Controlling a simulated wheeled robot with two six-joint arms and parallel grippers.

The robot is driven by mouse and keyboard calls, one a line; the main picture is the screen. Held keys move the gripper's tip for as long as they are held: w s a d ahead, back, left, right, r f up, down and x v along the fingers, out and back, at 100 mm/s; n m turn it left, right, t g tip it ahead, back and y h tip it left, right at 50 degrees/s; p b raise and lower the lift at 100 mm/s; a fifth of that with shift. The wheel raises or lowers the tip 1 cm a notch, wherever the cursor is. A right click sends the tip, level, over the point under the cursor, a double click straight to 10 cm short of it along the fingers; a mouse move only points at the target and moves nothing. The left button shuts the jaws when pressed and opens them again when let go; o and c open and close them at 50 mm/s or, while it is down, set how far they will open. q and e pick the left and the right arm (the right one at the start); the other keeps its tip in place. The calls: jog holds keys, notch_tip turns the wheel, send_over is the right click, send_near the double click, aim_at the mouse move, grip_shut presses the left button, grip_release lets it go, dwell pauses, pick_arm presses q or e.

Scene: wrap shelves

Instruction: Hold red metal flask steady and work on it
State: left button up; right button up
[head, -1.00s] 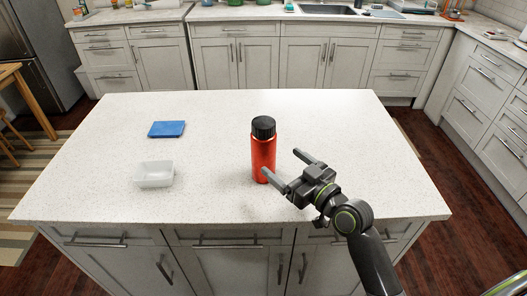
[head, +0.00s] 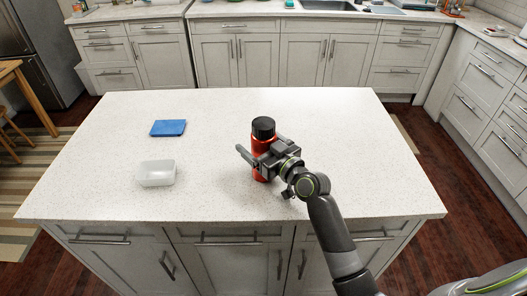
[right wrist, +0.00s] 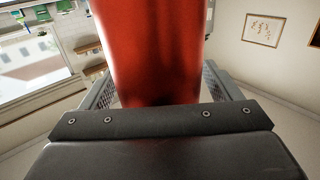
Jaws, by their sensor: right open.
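The red metal flask (head: 259,174) with its black cap stands upright on the island counter, right of the middle. My right gripper (head: 258,150) is at the flask, with its open fingers on either side of the body. In the right wrist view the red body (right wrist: 148,50) fills the middle between the two fingers (right wrist: 158,88). A gap shows between the flask and the right finger in that view. The gripper hides part of the flask's middle in the head view. My left gripper is not in view.
A translucent white container (head: 157,174) and a blue flat object (head: 168,128) lie on the left half of the island counter (head: 210,195). The counter right of my right arm is clear. Cabinets (head: 260,62) stand beyond it.

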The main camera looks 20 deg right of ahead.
aim_at(259, 119)
jog(key=shift+c, duration=0.3)
jog(key=c, duration=1.3)
notch_tip(259, 119, up, 10)
jog(key=shift+r, duration=0.1)
